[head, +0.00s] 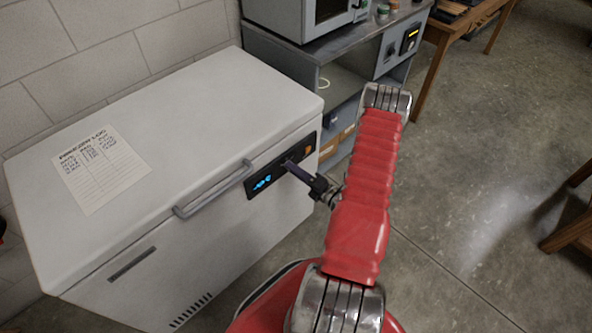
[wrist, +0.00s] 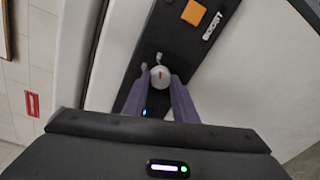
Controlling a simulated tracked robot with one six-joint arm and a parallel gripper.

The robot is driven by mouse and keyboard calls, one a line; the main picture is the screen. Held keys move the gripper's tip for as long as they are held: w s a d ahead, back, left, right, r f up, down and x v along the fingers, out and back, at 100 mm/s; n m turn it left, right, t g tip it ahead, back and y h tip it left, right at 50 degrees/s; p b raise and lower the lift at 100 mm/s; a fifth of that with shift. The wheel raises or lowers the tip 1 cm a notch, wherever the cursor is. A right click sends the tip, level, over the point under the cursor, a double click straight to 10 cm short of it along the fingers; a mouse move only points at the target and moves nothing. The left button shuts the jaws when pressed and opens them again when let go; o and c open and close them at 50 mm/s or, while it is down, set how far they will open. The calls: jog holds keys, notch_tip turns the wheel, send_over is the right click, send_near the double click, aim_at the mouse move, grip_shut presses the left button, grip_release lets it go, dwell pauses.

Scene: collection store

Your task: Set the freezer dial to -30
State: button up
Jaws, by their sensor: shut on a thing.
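The white chest freezer (head: 203,92) has a black control panel (head: 305,148) on its front. A blue lit display (head: 262,182) is on the panel; its digits are too small to read surely. The freezer dial (wrist: 160,77) is a pale round knob with a red mark, seen in the wrist view. My gripper (head: 289,164) reaches the panel from the right; its purple fingers (wrist: 165,86) are shut on the dial, one on each side. In the head view the fingers hide the dial.
An orange button (wrist: 193,13) labelled BOOST sits near the dial. The freezer handle (head: 213,190) juts out left of the panel. A paper log sheet (head: 104,168) lies on the lid. A grey bench (head: 270,45) stands behind; open floor lies right.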

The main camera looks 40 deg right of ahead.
jog(key=shift+d+f, duration=0.1)
jog(key=shift+d, duration=0.1)
jog(key=o, duration=0.7)
jog(key=shift+c, duration=0.2)
jog(key=o, duration=0.4)
jog(key=shift+a, duration=0.1)
jog(key=shift+s+d+r, duration=0.15)
jog(key=shift+s, duration=2.15)
jog(key=shift+s+d+r, duration=0.15)
jog(key=shift+s, duration=2.1)
jog(key=shift+s+d+r, duration=0.15)
jog(key=shift+s, duration=2.15)
